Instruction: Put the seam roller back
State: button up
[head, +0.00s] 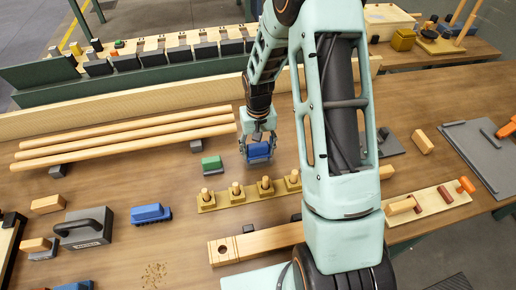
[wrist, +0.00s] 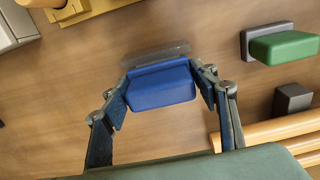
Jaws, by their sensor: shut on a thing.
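My gripper (head: 261,150) is shut on a blue block (head: 258,151) with a thin grey plate along one side. In the wrist view, the blue block (wrist: 160,85) sits between the two fingers (wrist: 162,92), over bare wooden table. I cannot tell how high it is held. I cannot tell for certain which thing is the seam roller. An orange-ended tool (head: 508,127) lies at the grey mat on the right. A pale board (head: 430,202) at the lower right bears a wooden cylinder (head: 400,206), brown pieces and an orange piece (head: 465,185).
A green block (head: 211,163) on a grey base stands left of my gripper. A yellow strip with wooden pegs (head: 240,194) lies in front. Long wooden rods (head: 125,142) lie left. A blue brush-like block (head: 150,213) and a grey handled tool (head: 84,228) stand lower left.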

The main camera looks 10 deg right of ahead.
jog(key=o, duration=0.7)
jog(key=shift+f, duration=0.2)
jog(key=shift+c, duration=0.2)
jog(key=o, duration=0.4)
jog(key=shift+r, duration=0.1)
jog(key=shift+o, duration=0.2)
notch_tip(320, 180, up, 12)
jog(key=shift+r+b, duration=0.15)
jog(key=shift+b, duration=0.3)
